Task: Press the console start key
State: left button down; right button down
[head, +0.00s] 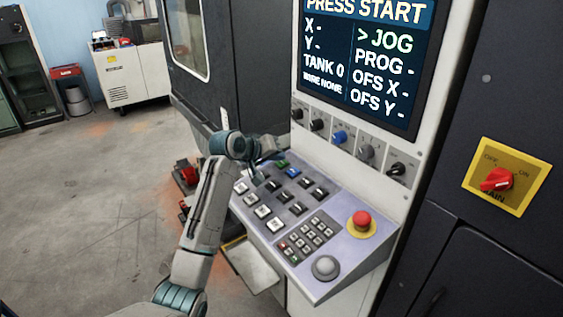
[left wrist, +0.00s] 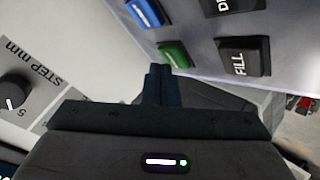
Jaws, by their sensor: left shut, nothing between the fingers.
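The console (head: 345,255) is a sloped grey-lilac panel of keys under a screen (head: 365,55) that reads PRESS START. A green key (head: 283,164) sits near its upper left, with a blue key (head: 292,172) beside it; no start label is readable. My left gripper (head: 259,179) is over the panel's upper left, shut and empty. In the left wrist view its closed fingertips (left wrist: 158,77) appear close to the green key (left wrist: 174,54); I cannot tell whether they touch. The blue key (left wrist: 146,13) and black FILL key (left wrist: 244,57) show there too. My right gripper is not in view.
A red emergency button (head: 361,220) on a yellow base and a grey round knob (head: 326,267) are at the console's right. A row of selector knobs (head: 340,137) runs above the keys. A red main switch (head: 497,180) is on the right cabinet. Open floor lies left.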

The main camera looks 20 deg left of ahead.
pick_arm(q)
jog(key=shift+f, duration=0.4)
dwell(0.7)
jog(key=shift+r+p, duration=0.75)
jog(key=shift+p, duration=0.25)
jog(key=shift+s, duration=0.1)
jog(key=shift+a+r+p, duration=0.1)
jog(key=shift+r+p, duration=0.45)
jog(key=shift+p, duration=0.05)
jog(key=r+p, duration=0.4)
jog(key=shift+s+a, duration=0.3)
jog(key=shift+s, duration=0.1)
